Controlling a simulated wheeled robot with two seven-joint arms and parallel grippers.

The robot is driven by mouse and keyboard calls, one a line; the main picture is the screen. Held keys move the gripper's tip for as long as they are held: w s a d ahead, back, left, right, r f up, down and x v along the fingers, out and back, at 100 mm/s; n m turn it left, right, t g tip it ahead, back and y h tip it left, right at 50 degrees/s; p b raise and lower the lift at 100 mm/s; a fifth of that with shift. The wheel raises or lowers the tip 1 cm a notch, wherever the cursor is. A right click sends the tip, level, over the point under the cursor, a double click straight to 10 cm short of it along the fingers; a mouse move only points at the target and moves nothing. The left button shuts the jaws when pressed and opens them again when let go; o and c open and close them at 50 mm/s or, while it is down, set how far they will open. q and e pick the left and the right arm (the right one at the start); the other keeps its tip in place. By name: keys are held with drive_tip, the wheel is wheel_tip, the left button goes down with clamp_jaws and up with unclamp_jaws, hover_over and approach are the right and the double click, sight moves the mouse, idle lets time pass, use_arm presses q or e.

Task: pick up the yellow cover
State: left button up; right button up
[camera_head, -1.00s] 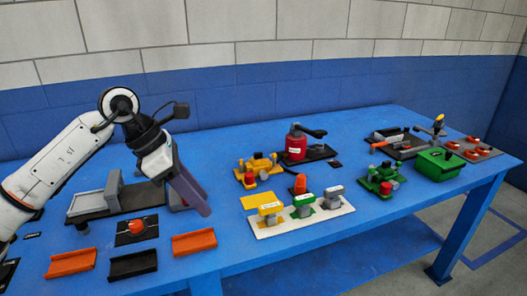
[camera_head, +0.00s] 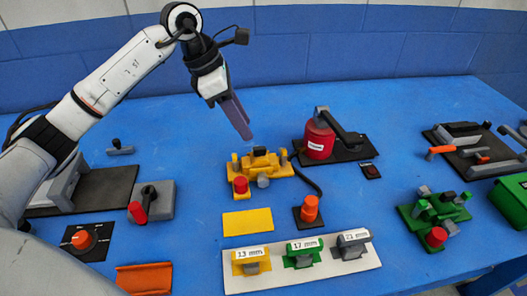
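A flat yellow rectangle (camera_head: 247,221) lies on the blue table in front of the yellow fixture (camera_head: 262,168). I cannot tell whether it is the yellow cover or only a mat, and no raised yellow cover shows. My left gripper (camera_head: 241,122) hangs in the air behind and above the yellow fixture, fingers pointing down and slightly right. Its fingers overlap from this side, so their opening is unclear. It appears to hold nothing. My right gripper is out of view.
A white board (camera_head: 300,265) with labelled yellow, green and grey blocks lies in front. A red canister (camera_head: 319,138) stands right of the yellow fixture. A green fixture (camera_head: 436,212) and a green box (camera_head: 512,200) are at right. The table's back middle is clear.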

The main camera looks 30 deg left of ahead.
sight(259, 148)
use_arm(q)
drive_tip(key=x, duration=0.7)
drive_tip(key=shift+d+f+p, duration=0.15)
drive_tip(key=shift+d+p, duration=0.15)
drive_tip(key=shift+p, duration=0.1)
drive_tip(key=shift+c, duration=0.2)
clamp_jaws()
